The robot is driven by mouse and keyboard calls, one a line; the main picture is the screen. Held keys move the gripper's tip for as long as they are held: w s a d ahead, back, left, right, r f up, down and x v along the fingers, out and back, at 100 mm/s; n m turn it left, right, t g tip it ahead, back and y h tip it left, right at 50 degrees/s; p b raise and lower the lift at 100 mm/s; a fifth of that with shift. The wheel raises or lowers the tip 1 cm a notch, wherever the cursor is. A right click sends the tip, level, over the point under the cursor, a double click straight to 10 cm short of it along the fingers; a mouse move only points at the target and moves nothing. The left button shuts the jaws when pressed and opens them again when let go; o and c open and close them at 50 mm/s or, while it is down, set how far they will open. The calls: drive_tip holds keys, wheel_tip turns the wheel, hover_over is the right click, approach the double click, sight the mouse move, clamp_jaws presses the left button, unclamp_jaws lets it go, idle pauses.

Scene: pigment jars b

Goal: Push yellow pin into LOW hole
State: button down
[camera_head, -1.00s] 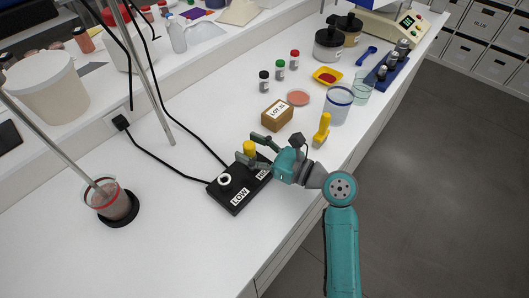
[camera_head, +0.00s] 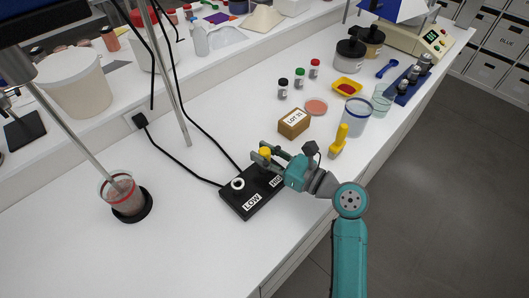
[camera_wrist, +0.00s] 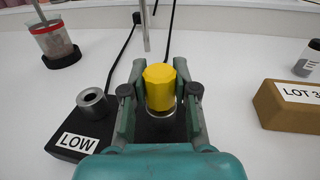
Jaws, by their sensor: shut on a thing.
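The yellow pin (camera_wrist: 160,88) stands upright between the two fingers of my gripper (camera_wrist: 158,98), which is shut on it. It also shows in the head view (camera_head: 265,153). A metal ring shows just below the pin in the wrist view; whether the pin sits inside it is hidden. The black block (camera_head: 238,209) has a LOW label (camera_wrist: 80,143) and a HIGH label (camera_head: 276,181). The LOW hole (camera_wrist: 92,98) is an open, empty metal collar to the left of my gripper. My gripper is at the HIGH end.
A box marked LOT 31 (camera_head: 294,122) stands behind my gripper, and a yellow-handled tool (camera_head: 340,140) stands to its right. A beaker with a red rim (camera_head: 124,196) and a metal rod are at left. Black cables (camera_head: 182,167) run behind the block. The front left counter is clear.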

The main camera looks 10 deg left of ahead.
sight(264, 150)
drive_tip(key=shift+r, duration=0.9)
idle(0.6)
drive_tip(key=shift+r, duration=2.7)
